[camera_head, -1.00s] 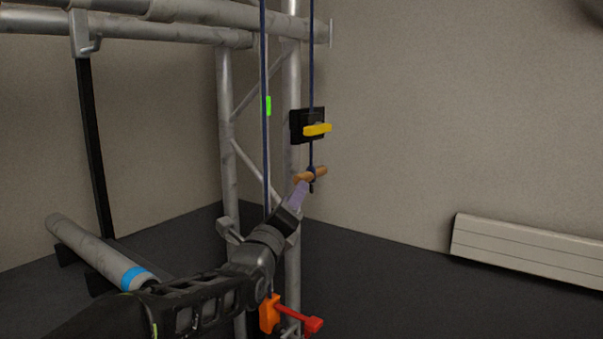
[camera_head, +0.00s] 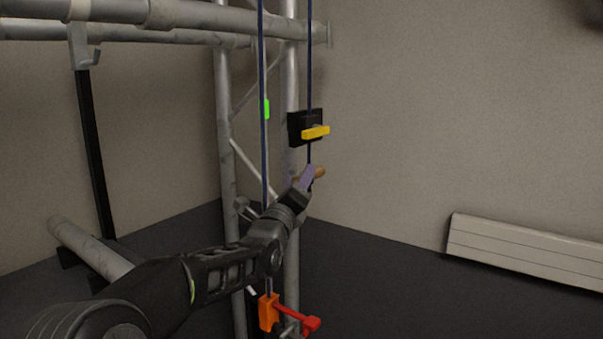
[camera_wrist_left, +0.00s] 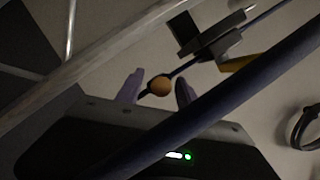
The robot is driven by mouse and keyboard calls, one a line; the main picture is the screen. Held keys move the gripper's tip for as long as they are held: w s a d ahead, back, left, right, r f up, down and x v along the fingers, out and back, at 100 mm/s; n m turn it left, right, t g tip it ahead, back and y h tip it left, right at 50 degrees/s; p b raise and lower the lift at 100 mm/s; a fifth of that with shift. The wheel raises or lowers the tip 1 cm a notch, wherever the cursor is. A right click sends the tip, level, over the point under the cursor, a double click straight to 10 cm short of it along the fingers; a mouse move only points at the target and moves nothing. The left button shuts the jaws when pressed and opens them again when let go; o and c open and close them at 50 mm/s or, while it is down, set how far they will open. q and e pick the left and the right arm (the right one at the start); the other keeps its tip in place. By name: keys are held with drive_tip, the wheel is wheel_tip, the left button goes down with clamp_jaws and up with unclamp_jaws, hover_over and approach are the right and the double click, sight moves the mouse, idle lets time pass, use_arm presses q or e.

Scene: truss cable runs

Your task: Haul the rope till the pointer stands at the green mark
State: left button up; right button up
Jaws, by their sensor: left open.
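The dark blue rope (camera_head: 309,60) hangs down through a black block with a yellow lever (camera_head: 316,132) to a wooden handle (camera_head: 320,172). The green mark (camera_head: 266,109) is beside a second vertical rope run (camera_head: 263,70) to the left. I cannot make out a pointer for certain. My left gripper (camera_head: 311,176) is at the wooden handle and partly hides it. In the left wrist view, the handle (camera_wrist_left: 160,85) shows end-on between the two open fingers (camera_wrist_left: 157,91), with space at the sides. My right gripper is not in view.
A metal truss post (camera_head: 291,80) stands just behind the rope. A pale panel (camera_head: 520,250) lies by the right wall. The space right of the rope is clear.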

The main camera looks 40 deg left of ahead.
use_arm(q)
drive_tip(key=shift+w+a+r, duration=0.15)
drive_tip(key=shift+w, duration=0.3)
drive_tip(key=shift+c, duration=0.4)
clamp_jaws()
idle(0.8)
